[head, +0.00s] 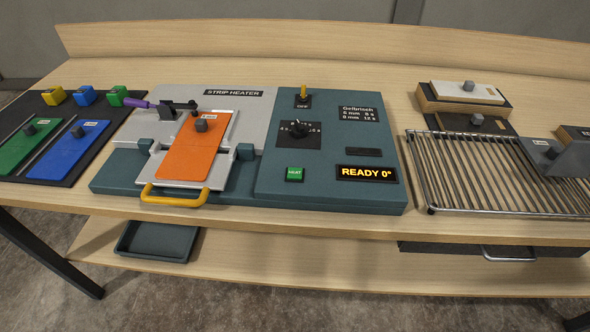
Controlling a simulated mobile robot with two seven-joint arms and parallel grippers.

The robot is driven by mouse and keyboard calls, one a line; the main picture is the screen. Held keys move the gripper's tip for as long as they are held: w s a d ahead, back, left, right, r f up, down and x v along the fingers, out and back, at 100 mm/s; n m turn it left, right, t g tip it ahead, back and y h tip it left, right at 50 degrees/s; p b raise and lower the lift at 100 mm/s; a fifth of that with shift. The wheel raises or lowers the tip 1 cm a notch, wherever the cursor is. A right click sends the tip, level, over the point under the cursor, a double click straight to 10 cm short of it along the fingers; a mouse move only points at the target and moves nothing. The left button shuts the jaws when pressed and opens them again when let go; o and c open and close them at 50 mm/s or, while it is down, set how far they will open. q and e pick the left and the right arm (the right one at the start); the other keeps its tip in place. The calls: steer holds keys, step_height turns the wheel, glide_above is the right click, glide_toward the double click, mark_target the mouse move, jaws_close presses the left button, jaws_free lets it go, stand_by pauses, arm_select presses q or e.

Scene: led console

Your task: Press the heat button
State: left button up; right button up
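The green heat button (295,174) sits low on the sloped front of the teal strip heater console (330,196), left of the display. The display (367,173) is lit and reads "READY 0°". Above the button are a black dial (299,129) and a yellow toggle switch (303,92) over an "OFF" label. On the heater's left half an orange sheet (194,147) with a grey knob lies over the bed, behind a yellow handle (174,196). Neither of my grippers shows in the head view.
A dark mat on the left holds a green sheet (29,146), a blue sheet (77,150) and small coloured blocks. A wire rack (470,175) stands right of the console. A dark tray (157,241) sits on the lower shelf. The space before the button looks clear.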

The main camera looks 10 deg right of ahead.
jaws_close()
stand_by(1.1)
